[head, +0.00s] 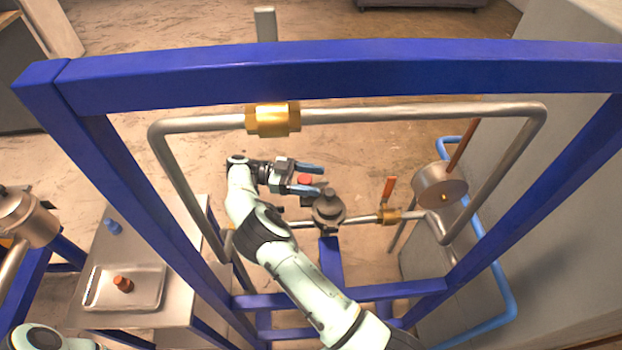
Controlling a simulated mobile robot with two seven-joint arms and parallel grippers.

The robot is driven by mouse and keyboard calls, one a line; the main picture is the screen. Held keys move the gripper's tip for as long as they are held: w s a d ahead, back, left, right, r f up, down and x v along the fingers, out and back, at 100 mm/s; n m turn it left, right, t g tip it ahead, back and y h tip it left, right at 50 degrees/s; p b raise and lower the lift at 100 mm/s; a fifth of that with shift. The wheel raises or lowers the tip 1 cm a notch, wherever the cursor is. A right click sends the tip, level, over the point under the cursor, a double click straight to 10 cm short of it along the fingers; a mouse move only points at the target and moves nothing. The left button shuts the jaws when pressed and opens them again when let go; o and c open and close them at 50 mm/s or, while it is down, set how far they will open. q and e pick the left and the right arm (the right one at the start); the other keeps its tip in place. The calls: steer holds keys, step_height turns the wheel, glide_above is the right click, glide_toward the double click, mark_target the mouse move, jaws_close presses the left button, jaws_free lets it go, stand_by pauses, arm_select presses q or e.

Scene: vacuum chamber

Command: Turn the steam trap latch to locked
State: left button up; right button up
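The steam trap appears to be the dark grey round body (328,212) on the lower pipe inside the blue frame. I cannot make out a latch on it for sure. My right gripper (319,181) is just behind and left of the trap's top in the head view. Its two blue fingers are apart, pointing right. A small red part (305,180) shows between the fingers; I cannot tell whether it is touched or what it belongs to. My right arm hides part of the lower pipe. My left arm shows only at the bottom left corner, its gripper out of view.
A blue frame (330,66) surrounds the pipework. A brass fitting (272,120) sits on the upper pipe. A brass valve (388,216) with an orange handle (389,187) and a metal cylinder (440,186) stand right. A side table holds a tray (146,301).

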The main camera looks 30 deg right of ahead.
step_height(320, 180, up, 20)
stand_by(0.6)
